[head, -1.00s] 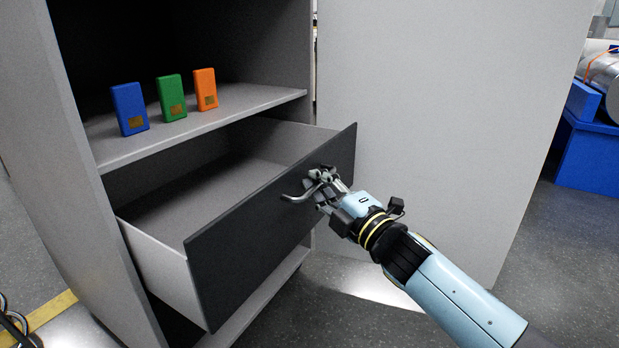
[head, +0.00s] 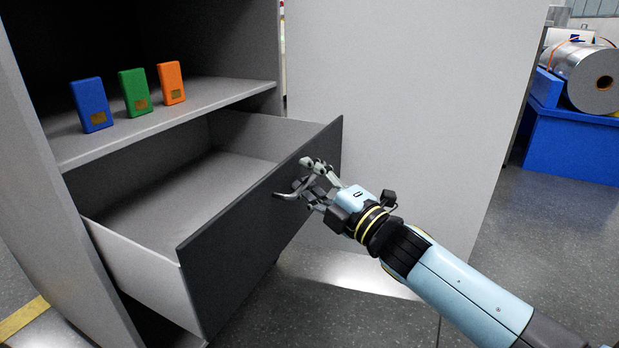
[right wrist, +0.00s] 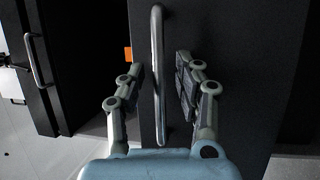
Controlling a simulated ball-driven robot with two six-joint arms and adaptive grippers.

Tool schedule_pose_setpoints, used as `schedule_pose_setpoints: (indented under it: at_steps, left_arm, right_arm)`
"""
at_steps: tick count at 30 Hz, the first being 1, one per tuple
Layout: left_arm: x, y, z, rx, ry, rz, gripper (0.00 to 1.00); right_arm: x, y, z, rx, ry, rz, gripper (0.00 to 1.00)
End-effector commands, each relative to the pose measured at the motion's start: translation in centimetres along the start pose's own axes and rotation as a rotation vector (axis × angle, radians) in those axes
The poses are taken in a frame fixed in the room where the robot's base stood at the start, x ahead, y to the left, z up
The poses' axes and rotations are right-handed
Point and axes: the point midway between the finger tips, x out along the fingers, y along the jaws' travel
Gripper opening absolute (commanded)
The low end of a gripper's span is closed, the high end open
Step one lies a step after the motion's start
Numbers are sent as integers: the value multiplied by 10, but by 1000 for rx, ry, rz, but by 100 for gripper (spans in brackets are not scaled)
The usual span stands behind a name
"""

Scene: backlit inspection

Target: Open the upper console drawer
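The open drawer, with a dark front (head: 245,245) and a pale side wall (head: 140,275), stands well out of the grey cabinet below a shelf. Its inside looks empty where I can see it. The bar handle (head: 285,194) is on the front; in the right wrist view the handle (right wrist: 158,75) runs upright between my fingers. My right gripper (head: 310,182) is at the handle. In the right wrist view its fingers (right wrist: 160,85) stand apart on either side of the bar, with gaps visible. My left gripper is not in view.
A blue block (head: 92,105), a green block (head: 135,92) and an orange block (head: 172,83) stand on the shelf (head: 225,95) above the drawer. A large pale panel (head: 410,110) stands behind my right arm. A blue stand (head: 575,140) with a metal roll (head: 590,75) is at right.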

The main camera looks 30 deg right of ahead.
Motion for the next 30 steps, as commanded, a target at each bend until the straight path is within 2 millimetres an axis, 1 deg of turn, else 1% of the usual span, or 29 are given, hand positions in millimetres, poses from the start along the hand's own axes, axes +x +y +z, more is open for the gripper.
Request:
schedule_pose_setpoints:
  at_steps: [7,10,14,18,21,24,27,30]
  left_arm:
    - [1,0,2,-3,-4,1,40]
    - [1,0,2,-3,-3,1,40]
    - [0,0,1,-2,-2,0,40]
    - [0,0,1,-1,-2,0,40]
    - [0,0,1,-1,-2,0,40]
    - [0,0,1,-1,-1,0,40]
    - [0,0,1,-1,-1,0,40]
    - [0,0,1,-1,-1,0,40]
  right_arm:
    - [-1,0,0,1,0,-1,34]
    - [-8,-1,0,1,0,-3,34]
    - [-31,-1,0,2,1,-4,34]
    - [-64,-2,0,2,0,-6,34]
    - [-85,-2,0,1,1,-6,34]
    - [-102,-1,0,1,1,-4,34]
    - [-113,-1,0,2,1,-1,34]
    - [-119,0,0,1,0,-1,34]
